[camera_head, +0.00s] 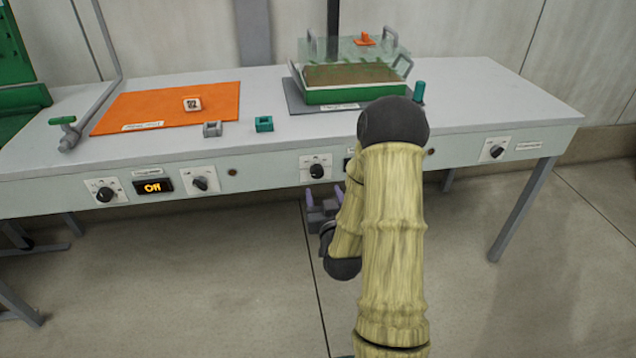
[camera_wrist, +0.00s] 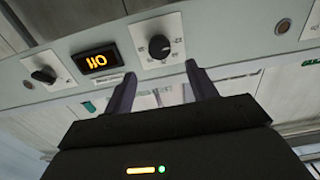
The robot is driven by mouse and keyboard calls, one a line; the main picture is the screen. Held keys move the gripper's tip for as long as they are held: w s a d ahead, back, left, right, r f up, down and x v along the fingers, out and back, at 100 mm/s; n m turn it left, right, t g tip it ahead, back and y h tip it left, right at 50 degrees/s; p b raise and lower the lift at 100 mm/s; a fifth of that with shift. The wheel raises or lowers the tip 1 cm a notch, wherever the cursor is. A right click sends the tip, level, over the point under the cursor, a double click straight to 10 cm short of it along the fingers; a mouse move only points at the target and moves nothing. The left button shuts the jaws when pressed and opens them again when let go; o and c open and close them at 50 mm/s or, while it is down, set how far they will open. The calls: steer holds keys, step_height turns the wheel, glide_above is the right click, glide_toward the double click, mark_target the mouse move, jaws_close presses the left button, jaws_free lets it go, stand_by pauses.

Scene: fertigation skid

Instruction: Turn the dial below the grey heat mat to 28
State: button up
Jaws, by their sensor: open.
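The grey heat mat (camera_head: 298,98) lies on the bench under a green tray. On the bench front below it is a black dial (camera_head: 316,171) on a white plate. In the wrist view, which is upside down, this dial (camera_wrist: 160,47) has marks around it, too small to read. Beside it, a display (camera_wrist: 97,60) appears to read "Off", and a second dial (camera_wrist: 45,75) lies beyond. My arm hides most of these in the head view. My gripper (camera_head: 322,196) is open and empty, just below the first dial. Its fingers (camera_wrist: 158,78) point at the panel, apparently apart from the dial.
An orange mat (camera_head: 150,108) lies at left, with its own dials (camera_head: 104,194) and lit "Off" display (camera_head: 153,186) below. A green tray (camera_head: 350,95) has a clear cover (camera_head: 345,48). Another dial (camera_head: 497,149) is at far right. The floor before the bench is clear.

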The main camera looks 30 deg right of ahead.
mark_target(318, 173)
steer(key=x, duration=0.8)
steer(key=shift+w+d, duration=0.1)
steer(key=shift+w, duration=0.25)
steer(key=c, duration=1)
steer(key=shift+f, duration=0.1)
